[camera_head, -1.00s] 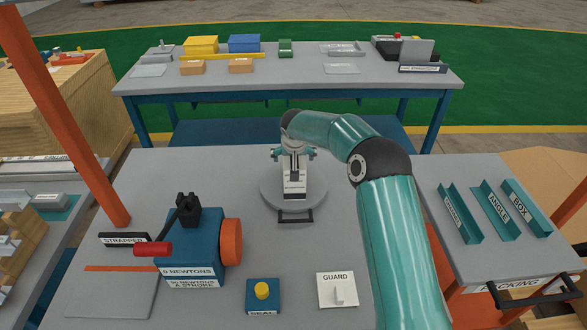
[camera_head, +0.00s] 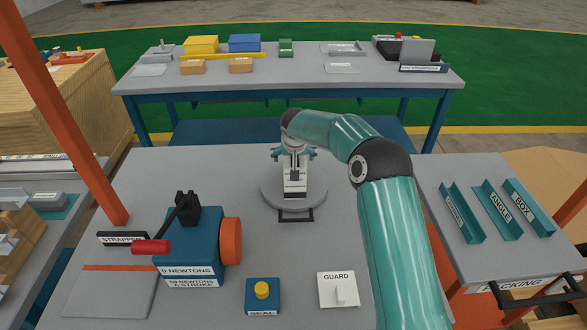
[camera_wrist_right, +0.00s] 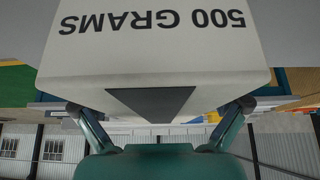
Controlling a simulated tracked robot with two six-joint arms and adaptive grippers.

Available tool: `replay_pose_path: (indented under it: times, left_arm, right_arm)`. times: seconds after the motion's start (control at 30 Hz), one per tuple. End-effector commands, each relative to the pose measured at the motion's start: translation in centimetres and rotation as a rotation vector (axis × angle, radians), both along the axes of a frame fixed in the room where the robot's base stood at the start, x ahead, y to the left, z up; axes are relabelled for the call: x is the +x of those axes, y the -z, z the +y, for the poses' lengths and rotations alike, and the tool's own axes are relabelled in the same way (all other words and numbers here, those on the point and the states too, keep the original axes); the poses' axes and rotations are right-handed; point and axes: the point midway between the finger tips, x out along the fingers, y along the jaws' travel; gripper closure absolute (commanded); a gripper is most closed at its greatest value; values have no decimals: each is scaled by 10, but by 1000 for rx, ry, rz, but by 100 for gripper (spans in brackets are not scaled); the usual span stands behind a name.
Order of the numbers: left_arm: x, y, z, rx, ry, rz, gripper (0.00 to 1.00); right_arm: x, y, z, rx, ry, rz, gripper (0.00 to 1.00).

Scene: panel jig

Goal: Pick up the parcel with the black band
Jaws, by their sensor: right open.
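A pale box (camera_wrist_right: 160,55) lettered "500 GRAMS", upside down in the right wrist view, fills the top of that view. It has a dark triangular patch on its near edge. My right gripper (camera_wrist_right: 160,106) is open, with one finger on each side of it; I cannot tell whether they touch it. In the head view my right gripper (camera_head: 293,154) points down over a small pale block (camera_head: 295,180) on a round grey plate (camera_head: 266,192). A dark strip shows low on the block, but I cannot tell whether it is a band. My left gripper is not in view.
A blue strapper (camera_head: 190,240) with a red handle stands at left. A seal button (camera_head: 262,291) and a guard switch (camera_head: 338,290) are at the front. Teal channels (camera_head: 500,210) lie at right. The back bench (camera_head: 290,75) holds yellow, blue, green and brown boxes.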

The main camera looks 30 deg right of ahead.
Motion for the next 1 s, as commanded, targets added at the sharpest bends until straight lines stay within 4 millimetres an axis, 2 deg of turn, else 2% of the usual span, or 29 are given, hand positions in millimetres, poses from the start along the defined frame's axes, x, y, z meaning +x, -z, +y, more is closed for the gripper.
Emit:
replay_pose_path:
  times: [0.17, 0.67, 1.0]
  left_arm:
    - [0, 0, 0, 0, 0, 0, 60]
    - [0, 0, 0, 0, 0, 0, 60]
    - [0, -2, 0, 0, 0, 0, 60]
  right_arm:
    - [0, 0, 0, 0, 0, 0, 4]
    - [-1, 0, -1, 0, 0, 1, 87]
    - [0, -2, -1, -1, 1, -2, 89]
